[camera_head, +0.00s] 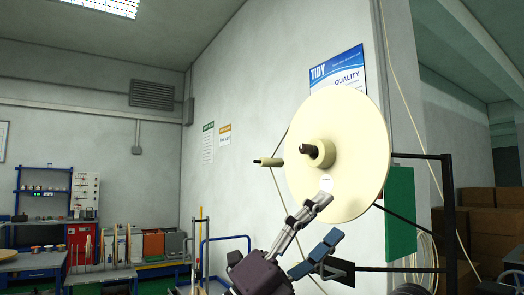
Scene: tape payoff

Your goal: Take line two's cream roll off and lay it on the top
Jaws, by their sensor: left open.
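A large cream roll (355,130) stands upright like a disc, its flat face toward me. A short cream core (325,155) sticks out of its middle, with a dark spindle end (306,150) showing in it. The right gripper is not in view.
A black frame (448,210) stands right of the roll, with a green box (400,212) beside it. A small cream roller (268,162) sits left of the roll. A blue rail (205,252) and a bench with reels (98,275) are at the left. Brown boxes (490,222) are stacked at the right.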

